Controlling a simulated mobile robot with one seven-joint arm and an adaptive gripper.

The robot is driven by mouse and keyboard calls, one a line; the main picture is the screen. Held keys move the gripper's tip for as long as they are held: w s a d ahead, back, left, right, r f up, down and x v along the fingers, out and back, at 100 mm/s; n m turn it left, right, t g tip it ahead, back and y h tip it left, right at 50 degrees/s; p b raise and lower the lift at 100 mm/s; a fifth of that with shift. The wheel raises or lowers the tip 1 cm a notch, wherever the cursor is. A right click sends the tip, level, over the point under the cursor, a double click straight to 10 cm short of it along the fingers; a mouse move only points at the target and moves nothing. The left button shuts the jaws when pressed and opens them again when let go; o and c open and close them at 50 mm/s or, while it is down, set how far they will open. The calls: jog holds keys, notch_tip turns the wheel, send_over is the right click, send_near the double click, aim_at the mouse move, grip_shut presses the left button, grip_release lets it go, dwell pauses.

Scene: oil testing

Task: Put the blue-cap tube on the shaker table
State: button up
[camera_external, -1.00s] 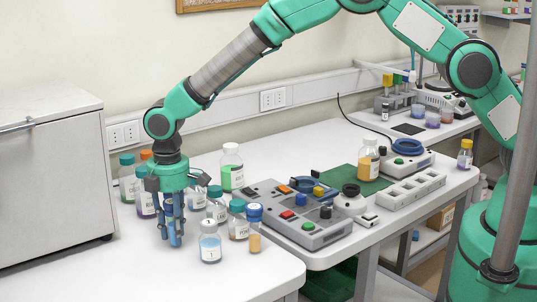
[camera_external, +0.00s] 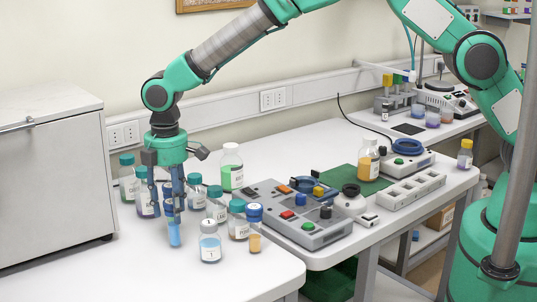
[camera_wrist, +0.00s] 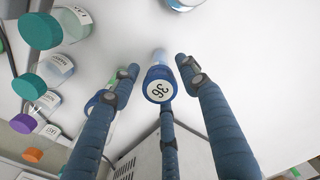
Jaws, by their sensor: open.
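A slim tube with light blue contents (camera_external: 174,234) stands on the white bench under my gripper (camera_external: 172,213). In the wrist view, a blue cap marked 36 (camera_wrist: 159,90) lies between my spread fingers (camera_wrist: 158,80); the fingers appear apart from it. My gripper is open, its fingers reaching down around the tube's upper part, which they partly hide in the external view. Another blue-capped tube (camera_external: 254,214) with orange contents stands further right. I cannot tell for sure which device is the shaker table; a grey unit with coloured knobs (camera_external: 268,194) stands to the right.
Several teal-capped bottles (camera_external: 216,204) stand close to the right of my gripper, and others behind it. A clear bottle (camera_external: 210,246) stands at the front right. A white box-shaped appliance (camera_external: 50,190) is at left. The bench front left is clear.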

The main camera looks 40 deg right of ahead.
jog(key=shift+r, duration=2.95)
